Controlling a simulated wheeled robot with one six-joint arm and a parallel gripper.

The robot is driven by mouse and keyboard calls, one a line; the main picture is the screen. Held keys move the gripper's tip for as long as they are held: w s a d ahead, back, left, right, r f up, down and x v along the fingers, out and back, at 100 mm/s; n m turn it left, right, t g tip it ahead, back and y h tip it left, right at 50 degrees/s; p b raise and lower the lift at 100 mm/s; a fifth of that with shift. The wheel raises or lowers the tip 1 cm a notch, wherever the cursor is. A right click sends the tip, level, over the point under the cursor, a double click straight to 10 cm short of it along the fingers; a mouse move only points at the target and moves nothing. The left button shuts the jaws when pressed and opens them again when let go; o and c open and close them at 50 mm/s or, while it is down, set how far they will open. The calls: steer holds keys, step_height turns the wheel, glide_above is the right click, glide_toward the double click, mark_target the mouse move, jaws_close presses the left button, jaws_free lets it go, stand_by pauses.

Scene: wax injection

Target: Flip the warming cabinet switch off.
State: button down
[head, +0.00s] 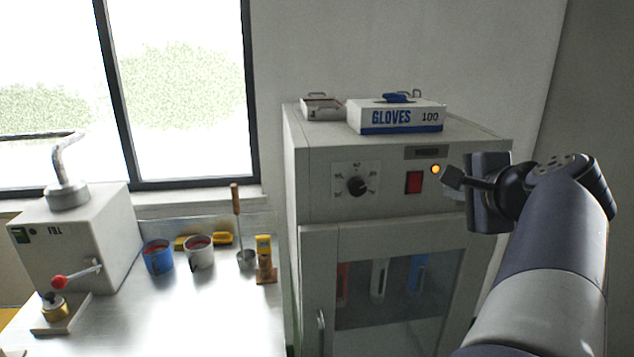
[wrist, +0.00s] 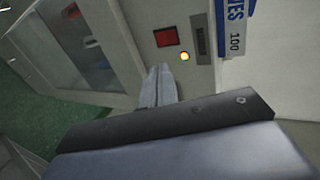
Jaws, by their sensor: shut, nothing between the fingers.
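The warming cabinet (head: 305,190) is a grey box with a glass door. Its red switch (head: 414,182) sits on the upper front panel, right of a round dial (head: 357,186). An orange lamp (head: 435,169) glows beside the switch. The switch also shows in the wrist view (wrist: 166,37), with the lit lamp (wrist: 184,56) near it. My gripper (head: 447,178) is shut and empty, in front of the panel to the right of the switch. In the wrist view its fingers (wrist: 160,72) end below the switch, with no clear contact. I cannot tell which way the switch is tipped.
A gloves box (head: 400,117) and a lidded metal tray (head: 322,108) sit on the cabinet. To the left, a steel table (head: 210,318) holds a white machine (head: 75,235), a blue cup (head: 158,258), a grey cup (head: 199,254) and a ladle (head: 238,225).

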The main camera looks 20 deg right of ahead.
mark_target(414, 188)
steer(key=p+x, duration=0.2)
steer(key=x, duration=1.1)
steer(key=shift+w, duration=0.1)
steer(key=shift+f, duration=0.1)
steer(key=shift+f+b, duration=0.25)
steer(key=shift+b, duration=0.5)
steer(key=shift+w+f+t+b, duration=0.15)
steer(key=shift+t+b, duration=0.25)
steer(key=shift+b, duration=0.75)
steer(key=shift+r, duration=0.3)
